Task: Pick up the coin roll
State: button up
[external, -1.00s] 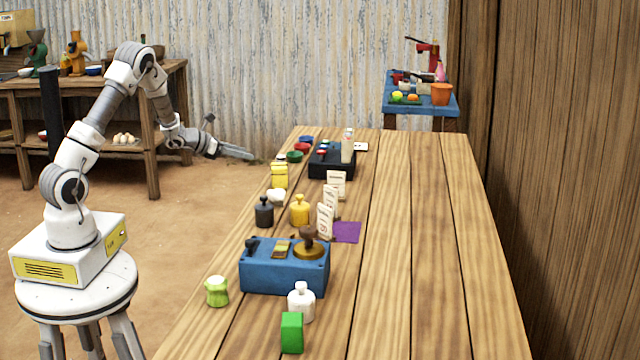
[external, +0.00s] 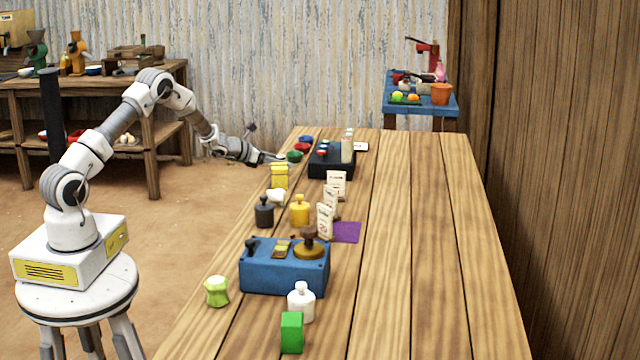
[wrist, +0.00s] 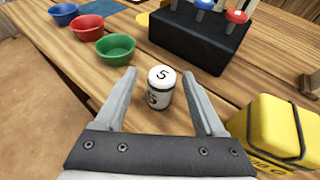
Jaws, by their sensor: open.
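The coin roll (wrist: 160,97) is a short white cylinder with a dark "5" on its top and side. It stands upright on the wooden table in the wrist view. My gripper (wrist: 160,75) is open, with one finger on each side of the roll in the picture. I cannot tell whether the fingers are low enough to surround it, and I see no contact. In the external view my gripper (external: 275,157) is at the table's far left edge, and the coin roll is too small and covered to make out clearly.
A green bowl (wrist: 115,48), red bowl (wrist: 87,26) and blue bowl (wrist: 63,13) line the table edge. A black block (wrist: 200,42) with coloured knobs stands behind the roll. A yellow strapped pack (wrist: 272,130) is close on the right. Bare wood lies between.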

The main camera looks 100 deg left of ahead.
aim_at(289, 170)
jog(key=shift+x, duration=1.55)
grip_shut()
